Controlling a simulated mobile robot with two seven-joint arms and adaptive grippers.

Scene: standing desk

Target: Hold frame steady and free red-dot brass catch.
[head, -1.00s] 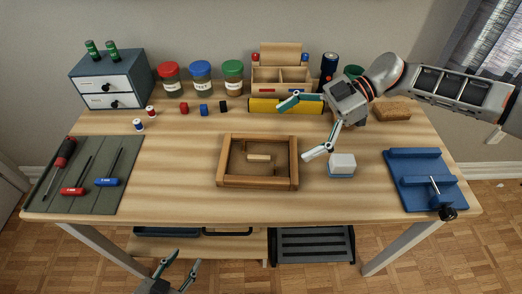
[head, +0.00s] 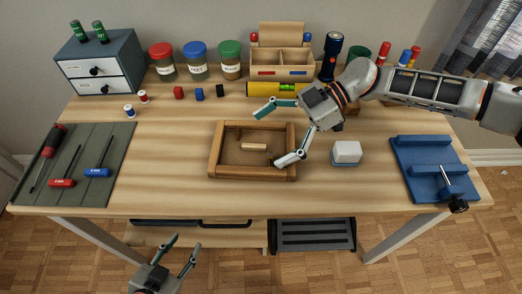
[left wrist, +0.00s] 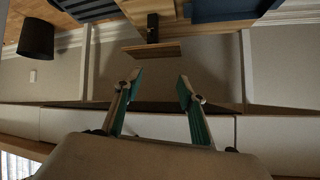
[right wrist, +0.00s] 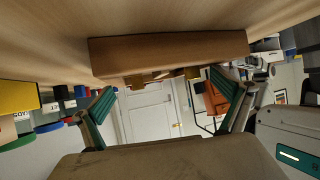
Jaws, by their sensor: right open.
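A rectangular wooden frame (head: 240,172) lies on the desk with a small light wood block (head: 254,147) inside it. My right gripper (head: 272,137) is open over the frame's right side, one finger near the back right corner and the other near the right rail. In the right wrist view the frame (right wrist: 170,52) shows edge-on beyond the open fingers (right wrist: 170,92), with small brass-coloured bits (right wrist: 192,73) at its edge. No red dot can be made out. My left gripper (head: 183,252) is open and empty, low in front of the desk; its fingers (left wrist: 158,82) show apart in the left wrist view.
A white-and-blue block (head: 346,152) sits right of the frame and a blue vise (head: 432,150) further right. Screwdrivers lie on a green mat (head: 105,140) at left. Jars, an organizer (head: 280,52) and a yellow level (head: 262,89) stand behind. The desk's front strip is clear.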

